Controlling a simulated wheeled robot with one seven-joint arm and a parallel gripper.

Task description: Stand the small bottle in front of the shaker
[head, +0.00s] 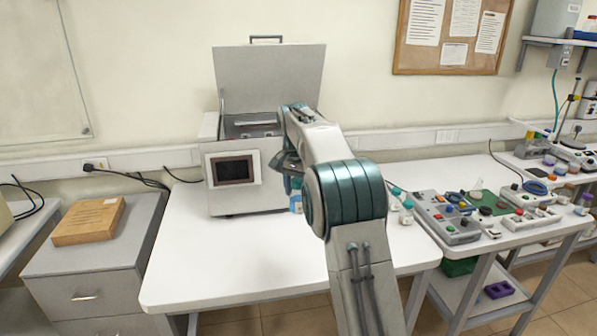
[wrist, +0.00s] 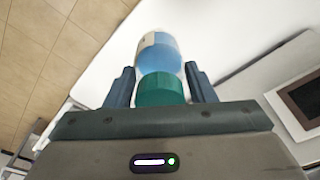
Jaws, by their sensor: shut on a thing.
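The small bottle (wrist: 158,55) has a green cap (wrist: 160,89), a pale label and blue contents. My gripper (wrist: 161,78) is shut on it at the cap end, with a finger on each side. In the head view the bottle's blue body (head: 296,204) shows just left of my arm, partly hidden. The shaker (head: 232,170) is a grey box with a dark screen and its lid (head: 268,78) raised. The bottle is near the shaker's front right. I cannot tell whether its base touches the table.
The white table (head: 220,262) is clear in front of the shaker. Bottles with teal caps (head: 406,211) stand to the right of my arm. A side table holds control boxes (head: 447,222). A drawer cabinet (head: 85,285) with a brown box (head: 90,220) stands at left.

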